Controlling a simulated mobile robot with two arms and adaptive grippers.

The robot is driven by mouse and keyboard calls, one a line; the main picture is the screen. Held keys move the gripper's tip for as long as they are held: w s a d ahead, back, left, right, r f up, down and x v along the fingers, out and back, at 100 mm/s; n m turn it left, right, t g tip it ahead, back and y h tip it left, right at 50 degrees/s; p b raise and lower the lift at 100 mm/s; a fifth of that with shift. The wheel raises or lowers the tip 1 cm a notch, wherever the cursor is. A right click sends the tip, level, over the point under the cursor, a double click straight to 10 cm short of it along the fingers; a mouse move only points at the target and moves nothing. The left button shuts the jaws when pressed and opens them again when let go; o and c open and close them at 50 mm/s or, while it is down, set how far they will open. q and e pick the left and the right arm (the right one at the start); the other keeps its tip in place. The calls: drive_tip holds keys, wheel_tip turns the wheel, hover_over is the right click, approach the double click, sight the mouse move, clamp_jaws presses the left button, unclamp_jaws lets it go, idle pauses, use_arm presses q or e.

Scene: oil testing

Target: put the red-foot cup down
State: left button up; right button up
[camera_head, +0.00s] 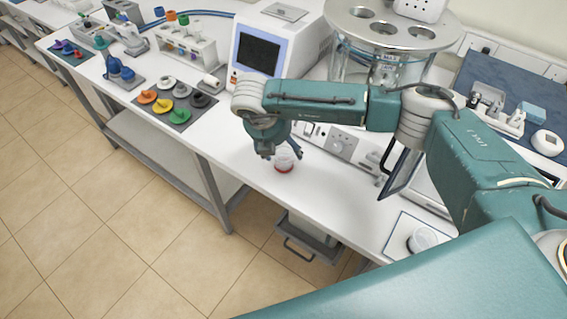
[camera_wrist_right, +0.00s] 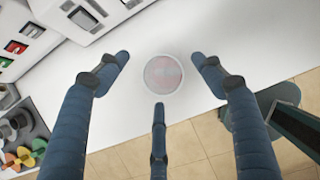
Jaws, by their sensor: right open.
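The red-foot cup (camera_head: 284,161) stands upright on the white bench near its front edge, a clear cup with a red base. In the right wrist view the cup (camera_wrist_right: 163,75) is seen from above, between the spread fingers and apart from them. My right gripper (camera_head: 281,152) is open, just behind and above the cup in the head view; its fingers also show in the right wrist view (camera_wrist_right: 160,85). My left gripper is not in view.
A white device with a screen (camera_head: 258,52) stands behind. A mat with coloured pieces (camera_head: 175,104) lies to the left. A glass vessel with a metal lid (camera_head: 390,40) stands behind my right arm. A tray with a white cup (camera_head: 422,240) is at the right. The bench around the cup is clear.

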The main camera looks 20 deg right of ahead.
sight(284, 155)
drive_tip(key=f+b, duration=0.1)
drive_tip(key=f, duration=0.3)
drive_tip(key=shift+w+d+f+b, duration=0.1)
drive_tip(key=shift+w+f+b, duration=0.1)
drive_tip(key=shift+f+b, duration=0.15)
drive_tip(key=shift+w+d+f, duration=0.1)
drive_tip(key=shift+f, duration=0.05)
drive_tip(key=shift+d, duration=0.1)
drive_tip(key=c, duration=1.3)
